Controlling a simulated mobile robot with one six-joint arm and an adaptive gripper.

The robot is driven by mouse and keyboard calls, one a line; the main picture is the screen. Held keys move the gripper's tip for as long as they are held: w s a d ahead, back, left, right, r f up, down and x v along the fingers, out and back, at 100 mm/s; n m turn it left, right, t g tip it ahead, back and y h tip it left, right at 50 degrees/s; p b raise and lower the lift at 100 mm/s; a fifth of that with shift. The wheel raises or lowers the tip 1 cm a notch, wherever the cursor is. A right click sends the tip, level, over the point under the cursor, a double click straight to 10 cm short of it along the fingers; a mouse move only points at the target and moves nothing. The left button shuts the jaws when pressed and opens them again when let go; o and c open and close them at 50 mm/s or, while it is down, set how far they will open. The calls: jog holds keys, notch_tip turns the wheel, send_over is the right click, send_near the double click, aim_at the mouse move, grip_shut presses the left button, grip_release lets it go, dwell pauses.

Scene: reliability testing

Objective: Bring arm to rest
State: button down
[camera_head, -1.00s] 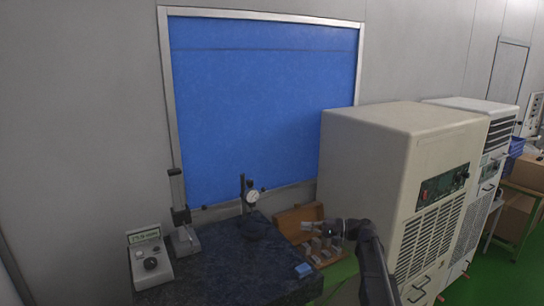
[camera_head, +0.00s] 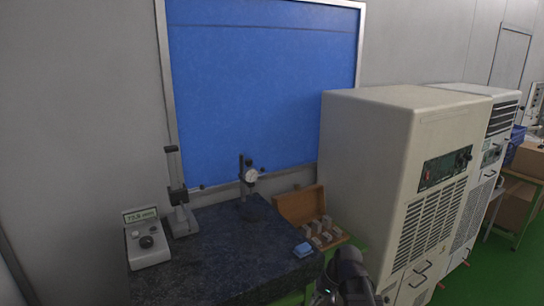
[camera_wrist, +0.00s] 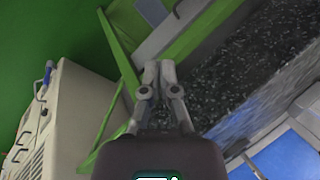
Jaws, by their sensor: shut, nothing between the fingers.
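My gripper (camera_wrist: 160,72) shows in the wrist view with its two grey fingers together and nothing between them. Its fingertips point toward the green frame and the side of the dark granite table. In the head view, the dark end of my arm (camera_head: 350,272) is at the bottom edge, right of the granite table (camera_head: 225,270) and in front of the beige cabinet; my fingers cannot be made out there.
A beige cabinet (camera_head: 360,150) stands right.

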jog(key=s+d+f+n+h+b, duration=0.1)
jog(key=s+d+f+h+b, duration=0.1)
jog(key=s+d+f+h, duration=0.2)
jog(key=shift+s+d+h, duration=0.25)
jog(key=shift+s+h, duration=0.25)
jog(key=shift+s, duration=0.7)
jog(key=shift+f, duration=0.1)
